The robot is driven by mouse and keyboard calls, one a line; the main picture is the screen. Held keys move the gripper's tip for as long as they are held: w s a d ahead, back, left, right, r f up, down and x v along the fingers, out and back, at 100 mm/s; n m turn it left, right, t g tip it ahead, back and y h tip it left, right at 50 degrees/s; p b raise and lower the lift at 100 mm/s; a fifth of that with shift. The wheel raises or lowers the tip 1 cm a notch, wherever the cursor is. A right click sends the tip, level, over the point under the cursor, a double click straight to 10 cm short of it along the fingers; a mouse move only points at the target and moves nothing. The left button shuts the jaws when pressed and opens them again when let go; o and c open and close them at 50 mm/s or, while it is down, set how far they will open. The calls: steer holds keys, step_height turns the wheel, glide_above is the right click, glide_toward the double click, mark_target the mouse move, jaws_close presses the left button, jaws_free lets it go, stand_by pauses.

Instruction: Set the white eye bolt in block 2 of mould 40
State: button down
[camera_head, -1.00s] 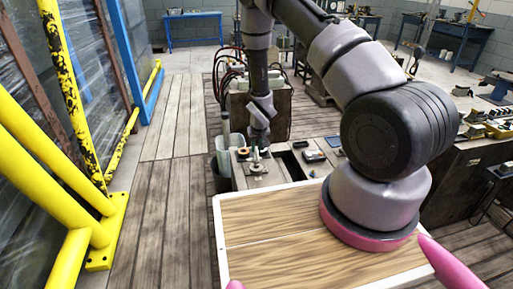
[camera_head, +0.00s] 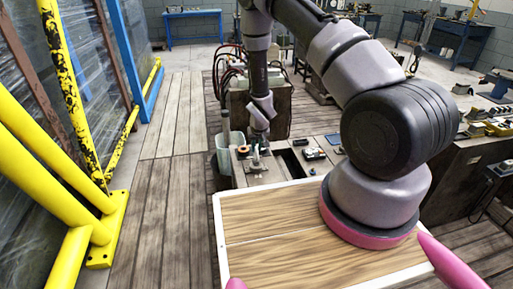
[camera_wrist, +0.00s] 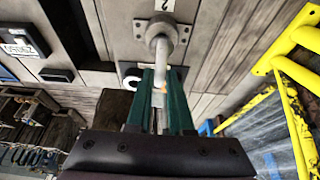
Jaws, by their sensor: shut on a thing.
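My gripper (camera_wrist: 160,95) has green fingers and is shut on the white eye bolt (camera_wrist: 160,66). In the wrist view the pale bolt runs up from between the fingertips to a round grey fitting (camera_wrist: 172,37) on a grey plate marked 2 (camera_wrist: 194,22). Whether the bolt is in the fitting or just over it, I cannot tell. In the head view my gripper (camera_head: 260,147) points down over the grey mould block (camera_head: 246,181), close to its top. The fingers are small there, and the bolt's lower end is not clear.
An orange-and-black ring (camera_head: 243,151) lies on the block, left of my gripper. A pale bin (camera_head: 222,153) stands left of the block. A dark rectangular opening (camera_head: 289,163) and a small dark box (camera_head: 314,154) are to the right. Yellow rails (camera_head: 60,170) flank the left floor.

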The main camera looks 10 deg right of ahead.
steer(key=shift+f, duration=0.45)
stand_by(0.3)
steer(key=c, duration=0.7)
jaws_free()
